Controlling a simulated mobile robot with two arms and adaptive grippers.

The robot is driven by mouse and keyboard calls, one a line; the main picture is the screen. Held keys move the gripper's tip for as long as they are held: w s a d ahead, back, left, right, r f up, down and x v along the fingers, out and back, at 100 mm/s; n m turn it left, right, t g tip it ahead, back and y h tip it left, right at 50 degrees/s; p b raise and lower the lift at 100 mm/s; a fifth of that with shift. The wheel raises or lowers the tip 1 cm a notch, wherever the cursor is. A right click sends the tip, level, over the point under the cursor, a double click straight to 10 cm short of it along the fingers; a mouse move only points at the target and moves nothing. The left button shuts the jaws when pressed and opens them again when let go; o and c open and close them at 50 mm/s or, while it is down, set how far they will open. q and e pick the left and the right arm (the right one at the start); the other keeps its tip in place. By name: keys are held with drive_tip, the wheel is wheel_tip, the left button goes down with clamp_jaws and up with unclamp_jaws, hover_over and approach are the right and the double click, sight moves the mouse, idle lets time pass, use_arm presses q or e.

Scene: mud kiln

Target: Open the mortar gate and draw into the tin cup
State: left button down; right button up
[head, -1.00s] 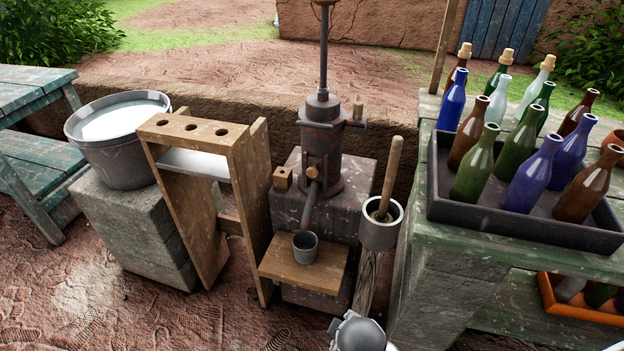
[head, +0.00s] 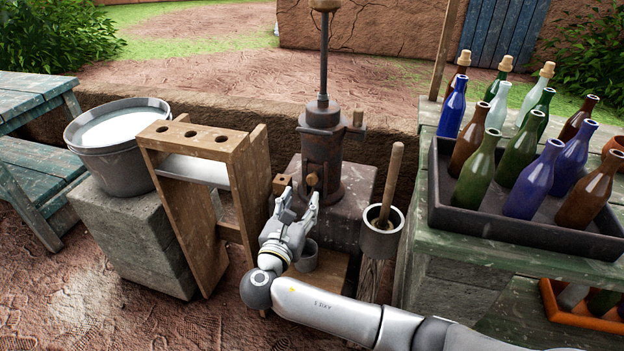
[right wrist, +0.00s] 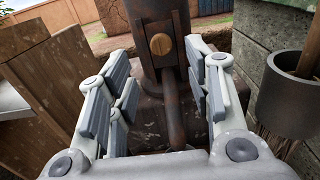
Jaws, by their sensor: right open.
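The dark, rusty mortar pump (head: 323,140) stands upright on a stone block. On its front, a round wooden knob (head: 312,179) shows, also in the right wrist view (right wrist: 160,44). A dark spout (right wrist: 174,115) slants down below it. The grey tin cup (head: 309,260) stands on the small wooden shelf under the spout, partly hidden by my right gripper. My right gripper (head: 299,194) is open and empty in front of the pump. In the right wrist view its fingers (right wrist: 162,80) spread to either side of the spout, with the knob just beyond. My left gripper is not in view.
A wooden rack (head: 206,143) stands close on the left, with a bucket of white liquid (head: 110,165) beyond it. A mortar pot with a pestle (head: 380,243) stands close on the right. A tray of bottles (head: 440,208) sits on the green table.

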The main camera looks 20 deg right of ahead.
sight(311, 180)
drive_tip(key=b+x, duration=0.1)
drive_tip(key=x, duration=0.7)
drive_tip(key=shift+w+d+f, duration=0.1)
drive_tip(key=shift+w+d, duration=0.15)
drive_tip(key=shift+d, duration=0.05)
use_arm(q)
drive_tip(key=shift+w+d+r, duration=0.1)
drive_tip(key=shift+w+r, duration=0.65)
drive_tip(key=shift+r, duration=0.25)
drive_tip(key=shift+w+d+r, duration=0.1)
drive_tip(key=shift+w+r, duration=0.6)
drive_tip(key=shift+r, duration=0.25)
use_arm(e)
drive_tip(key=shift+w+d, duration=0.25)
drive_tip(key=shift+w, duration=0.15)
